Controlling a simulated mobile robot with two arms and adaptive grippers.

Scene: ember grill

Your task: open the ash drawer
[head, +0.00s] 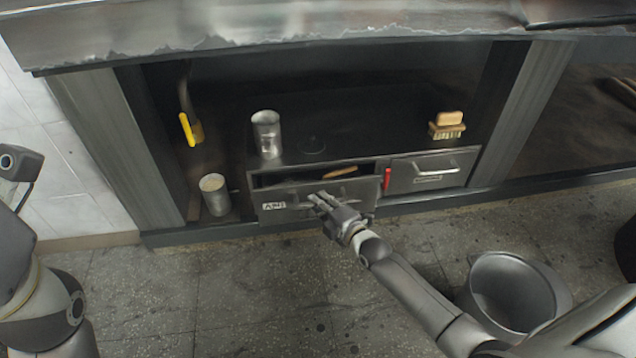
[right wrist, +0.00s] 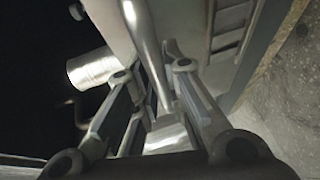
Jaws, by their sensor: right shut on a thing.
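The ash drawer (head: 290,195) is the left drawer of the low dark cabinet, with a label reading like "ASH" on its front. It stands a little open: a dark gap shows above its front, with a wooden-handled item (head: 340,172) in it. My right gripper (head: 322,203) is at the drawer front, shut on the drawer handle. In the right wrist view the bright metal handle bar (right wrist: 147,45) runs between the fingers. The gripper hides much of the handle in the head view. Only part of my left arm shows at the left edge; its gripper is not in view.
A closed drawer (head: 425,172) with a bar handle is on the right, beside a red item (head: 387,179). A metal can (head: 266,133) and a brush (head: 447,131) stand on the cabinet top. A cup (head: 214,194) stands at left. A metal bucket (head: 512,292) is on the floor.

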